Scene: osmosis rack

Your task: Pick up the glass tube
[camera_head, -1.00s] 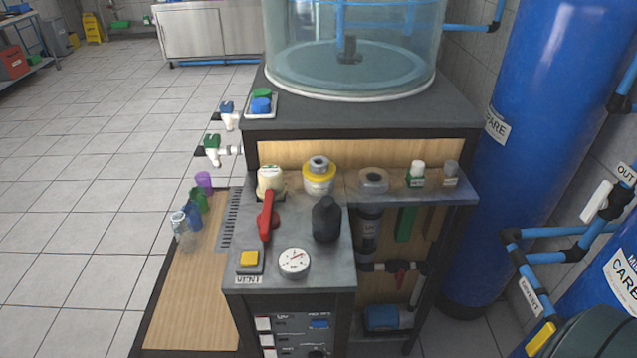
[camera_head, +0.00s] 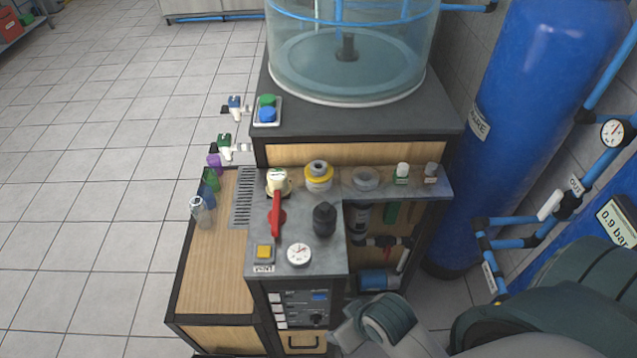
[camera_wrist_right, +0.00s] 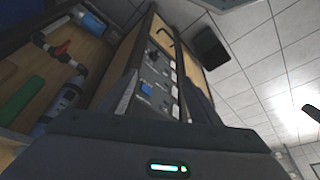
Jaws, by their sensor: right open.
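A clear glass tube (camera_head: 201,214) stands upright at the near end of a short row on the wooden side shelf (camera_head: 215,270), left of the rack. Blue, green (camera_head: 212,180) and purple (camera_head: 214,160) tubes stand behind it, partly overlapping. My right gripper (camera_wrist_right: 163,88) is open and empty in the right wrist view, facing the rack's control panel. In the head view my right arm comes in at the lower right, well apart from the tubes, and its fingers are not clearly seen. My left gripper is not in view.
The rack's grey top carries a red lever (camera_head: 276,215), a gauge (camera_head: 299,254), a yellow button (camera_head: 264,252) and a black knob (camera_head: 324,219). Two taps (camera_head: 225,146) stick out above the tubes. A large clear tank (camera_head: 348,50) stands behind. Floor at left is clear.

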